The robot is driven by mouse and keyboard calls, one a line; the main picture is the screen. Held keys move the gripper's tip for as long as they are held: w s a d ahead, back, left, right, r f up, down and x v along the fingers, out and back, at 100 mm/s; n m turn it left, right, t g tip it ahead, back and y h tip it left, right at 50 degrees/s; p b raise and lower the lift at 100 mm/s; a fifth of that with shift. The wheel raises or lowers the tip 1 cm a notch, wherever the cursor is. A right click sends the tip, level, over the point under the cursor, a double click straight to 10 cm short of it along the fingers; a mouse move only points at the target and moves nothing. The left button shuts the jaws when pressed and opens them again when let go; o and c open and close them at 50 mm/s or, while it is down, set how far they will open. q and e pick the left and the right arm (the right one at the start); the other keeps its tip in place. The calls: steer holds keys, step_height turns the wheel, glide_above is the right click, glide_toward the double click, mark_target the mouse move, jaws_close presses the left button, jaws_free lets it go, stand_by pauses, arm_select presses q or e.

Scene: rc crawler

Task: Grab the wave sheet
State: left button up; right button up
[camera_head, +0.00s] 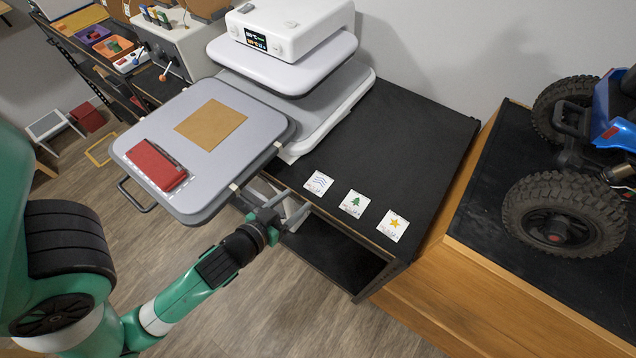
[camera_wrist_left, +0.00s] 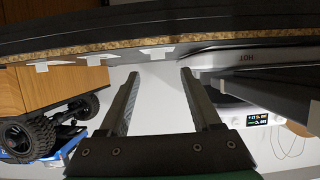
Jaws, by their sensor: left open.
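The wave sheet (camera_head: 318,182) is a small white square with blue wavy lines. It lies on the black table top near the front edge, leftmost of a row of sheets. My left gripper (camera_head: 293,203) is open and empty at the table's front edge, just short of the wave sheet. In the left wrist view the two fingers (camera_wrist_left: 158,75) stand apart, and a white sheet edge (camera_wrist_left: 158,52), apparently the wave sheet, shows just beyond and between their tips. I cannot tell the exact gap. My right gripper is not in view.
A tree sheet (camera_head: 355,203) and a star sheet (camera_head: 392,225) lie to the right. A heat press (camera_head: 290,55) stands left, its grey lower plate (camera_head: 255,110) holding a brown sheet and a red item. A blue crawler (camera_head: 610,110) stands at far right.

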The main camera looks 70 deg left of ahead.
mark_target(312, 190)
arm_select(q)
steer(key=shift+f+p+x, duration=0.15)
steer(key=shift+p+x, duration=0.05)
steer(key=shift+x, duration=1.3)
steer(key=shift+f+p+x, duration=0.15)
steer(key=shift+p+x, duration=0.05)
steer(key=shift+x, duration=1.25)
steer(key=shift+d, duration=0.25)
jaws_close()
